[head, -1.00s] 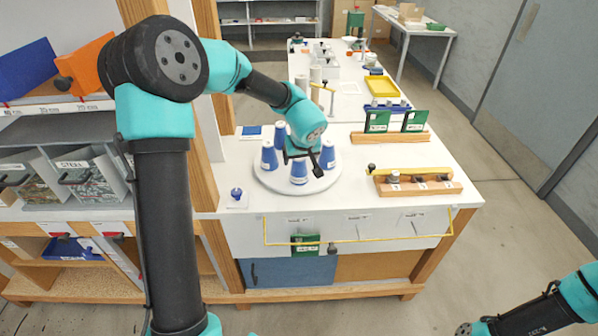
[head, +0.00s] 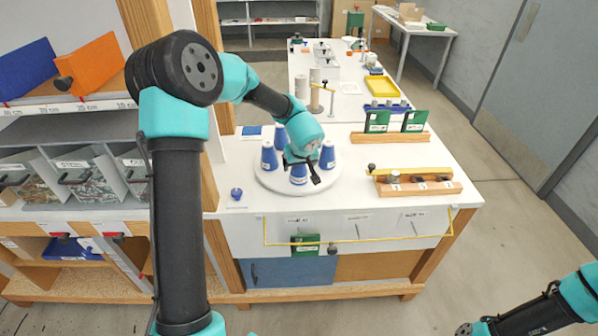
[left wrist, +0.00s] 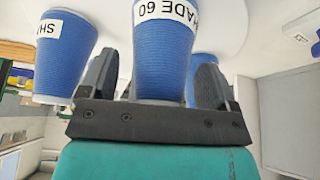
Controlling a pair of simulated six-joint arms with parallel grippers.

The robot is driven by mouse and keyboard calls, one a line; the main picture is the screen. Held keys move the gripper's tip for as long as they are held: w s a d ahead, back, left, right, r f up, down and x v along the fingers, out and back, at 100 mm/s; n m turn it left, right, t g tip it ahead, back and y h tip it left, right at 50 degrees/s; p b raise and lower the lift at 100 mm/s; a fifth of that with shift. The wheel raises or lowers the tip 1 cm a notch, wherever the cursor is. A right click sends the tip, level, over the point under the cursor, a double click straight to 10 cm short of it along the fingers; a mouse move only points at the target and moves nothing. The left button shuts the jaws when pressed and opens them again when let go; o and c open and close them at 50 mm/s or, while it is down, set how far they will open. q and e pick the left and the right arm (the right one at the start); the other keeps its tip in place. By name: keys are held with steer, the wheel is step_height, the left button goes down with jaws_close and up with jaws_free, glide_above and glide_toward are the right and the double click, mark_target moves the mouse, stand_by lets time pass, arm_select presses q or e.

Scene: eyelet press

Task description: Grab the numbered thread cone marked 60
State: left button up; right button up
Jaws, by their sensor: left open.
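The blue cone labelled SHADE 60 (left wrist: 163,55) fills the middle of the left wrist view, between the fingers of my left gripper (left wrist: 152,82). I cannot tell whether a finger touches it. In the head view my left gripper (head: 308,172) is open at the front of the round white turntable (head: 268,184), partly covering the front blue cone (head: 298,177). Other blue cones stand on the turntable at left (head: 268,157), back (head: 280,138) and right (head: 327,157). Their numbers are not readable in the head view. My right gripper is out of view.
A small blue item (head: 236,193) sits on a white pad left of the turntable. A wooden block with a yellow bar (head: 415,182) lies to the right, and green plates (head: 377,122) stand behind it. The front strip of white tabletop is clear.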

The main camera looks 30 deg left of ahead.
arm_select(q)
steer(key=shift+c, duration=0.3)
steer(key=c, duration=1)
steer(key=shift+r, duration=0.1)
steer(key=shift+r, duration=0.45)
step_height(320, 180, up, 3)
steer(key=shift+s+d+f, duration=0.1)
steer(key=shift+f, duration=0.05)
steer(key=s+d, duration=0.2)
steer(key=s, duration=0.2)
steer(key=s+d, duration=0.3)
steer(key=s, duration=0.2)
steer(key=s+d+r, duration=0.1)
steer(key=s+d, duration=0.2)
steer(key=s, duration=0.1)
steer(key=shift+s+d+r, duration=0.1)
steer(key=shift+s, duration=0.15)
